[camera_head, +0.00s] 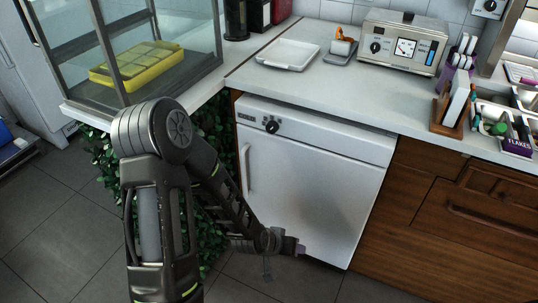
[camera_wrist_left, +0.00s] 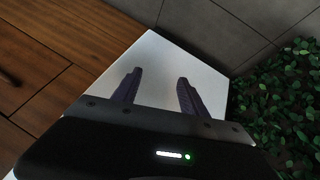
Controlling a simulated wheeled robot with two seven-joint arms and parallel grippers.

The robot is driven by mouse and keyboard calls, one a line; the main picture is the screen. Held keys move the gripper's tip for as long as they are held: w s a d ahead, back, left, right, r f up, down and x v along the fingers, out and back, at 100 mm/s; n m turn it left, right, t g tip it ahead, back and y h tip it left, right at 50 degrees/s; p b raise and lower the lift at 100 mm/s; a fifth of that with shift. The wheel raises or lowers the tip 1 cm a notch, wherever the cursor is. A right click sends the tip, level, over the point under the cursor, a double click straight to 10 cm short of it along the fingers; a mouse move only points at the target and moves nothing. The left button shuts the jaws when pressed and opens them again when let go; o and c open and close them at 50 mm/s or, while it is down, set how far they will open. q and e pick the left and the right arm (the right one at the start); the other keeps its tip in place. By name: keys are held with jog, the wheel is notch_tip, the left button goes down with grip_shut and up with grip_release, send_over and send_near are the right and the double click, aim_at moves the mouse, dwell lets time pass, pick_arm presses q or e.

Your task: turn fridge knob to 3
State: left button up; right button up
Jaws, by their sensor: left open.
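The white fridge (camera_head: 318,195) stands under the counter in the head view, its door shut. Its black knob (camera_head: 272,127) is at the upper left of the front, beside a small dark label. The knob's setting is too small to read. My left gripper (camera_head: 300,248) is low in front of the fridge door, well below the knob. In the left wrist view the left gripper (camera_wrist_left: 158,85) is open and empty, its two fingers apart, with the white fridge (camera_wrist_left: 150,55) behind them. The knob is not in the wrist view. My right gripper is not in view.
Leafy greenery (camera_head: 215,225) is left of the fridge, below a glass case (camera_head: 175,45). Wooden drawers (camera_head: 450,210) are to the right. The counter (camera_head: 330,90) above holds a white tray (camera_head: 288,54) and an appliance with a dial (camera_head: 404,46). The tiled floor in front is clear.

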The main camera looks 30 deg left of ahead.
pick_arm(q)
jog(key=shift+o, duration=0.2)
jog(key=w+a+r+m+t+y+b, duration=0.1)
jog(key=w+a+r+t+y+b, duration=0.1)
jog(key=w+a+b, duration=0.4)
jog(key=w+a+r+t, duration=0.1)
jog(key=a+t, duration=0.1)
jog(key=a, duration=0.3)
jog(key=shift+w+a+r+m+y, duration=0.2)
jog(key=shift+a+m+y, duration=0.05)
jog(key=shift+m+y, duration=0.05)
jog(key=m+t+y+b, duration=0.1)
jog(key=m+t+b, duration=0.3)
jog(key=m+t, duration=0.45)
send_near(271, 129)
jog(key=r+m+g, duration=0.1)
jog(key=m, duration=0.1)
jog(key=shift+w+n, duration=0.35)
jog(key=shift+w, duration=0.05)
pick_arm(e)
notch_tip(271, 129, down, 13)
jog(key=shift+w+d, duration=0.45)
pick_arm(q)
jog(key=w, duration=0.7)
jog(key=shift+w+a+f, duration=0.1)
jog(key=shift+w+a, duration=0.25)
jog(key=shift+w, duration=0.05)
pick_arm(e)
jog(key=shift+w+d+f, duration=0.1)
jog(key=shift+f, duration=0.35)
